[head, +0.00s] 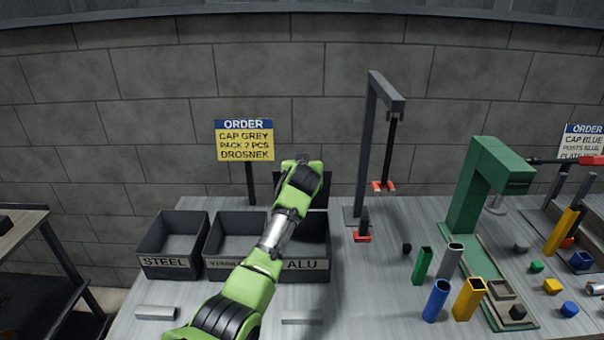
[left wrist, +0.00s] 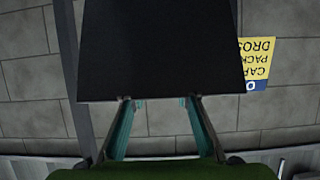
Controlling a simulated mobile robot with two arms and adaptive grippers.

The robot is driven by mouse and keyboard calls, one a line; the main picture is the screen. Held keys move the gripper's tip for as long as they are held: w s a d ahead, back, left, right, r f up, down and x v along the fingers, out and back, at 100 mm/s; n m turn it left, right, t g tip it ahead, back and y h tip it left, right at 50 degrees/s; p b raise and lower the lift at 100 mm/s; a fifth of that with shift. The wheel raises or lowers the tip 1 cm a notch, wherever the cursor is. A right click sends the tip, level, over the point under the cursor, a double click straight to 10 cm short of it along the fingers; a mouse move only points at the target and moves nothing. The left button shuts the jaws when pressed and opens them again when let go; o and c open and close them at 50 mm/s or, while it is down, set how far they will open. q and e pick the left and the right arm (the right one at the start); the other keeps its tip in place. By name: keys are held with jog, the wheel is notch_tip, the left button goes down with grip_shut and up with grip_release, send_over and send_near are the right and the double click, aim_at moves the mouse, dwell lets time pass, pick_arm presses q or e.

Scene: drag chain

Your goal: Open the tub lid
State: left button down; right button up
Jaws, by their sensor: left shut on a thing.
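A flat dark panel, which looks like the tub lid (left wrist: 158,50), fills the upper middle of the left wrist view. My left gripper (left wrist: 157,100) has its two fingers, apart from each other, at the panel's near edge and is shut on it. In the head view my left arm reaches over the bins, and its wrist hides the fingers. A dark edge of the lid (head: 327,184) shows beside the wrist, standing about upright behind the bins. The open ALU bin (head: 310,265) and the middle bin (head: 226,263) lie partly under my arm. My right gripper is out of view.
The STEEL bin (head: 168,262) stands at the left. An order sign (head: 244,140) stands just left of my wrist. A grey gantry (head: 368,140) and a green press (head: 470,190) stand to the right, with several coloured tubes near them.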

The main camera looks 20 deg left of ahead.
pick_arm(q)
jog(key=shift+w+a+f, duration=0.1)
jog(key=shift+w+f, duration=0.05)
jog(key=shift+f, duration=0.55)
jog(key=c, duration=1.6)
grip_release()
jog(key=shift+v, duration=0.75)
jog(key=v, duration=0.7)
jog(key=r+v, duration=0.1)
jog(key=v, duration=0.3)
jog(key=shift+w+d+r, duration=0.1)
jog(key=shift+w+d, duration=0.15)
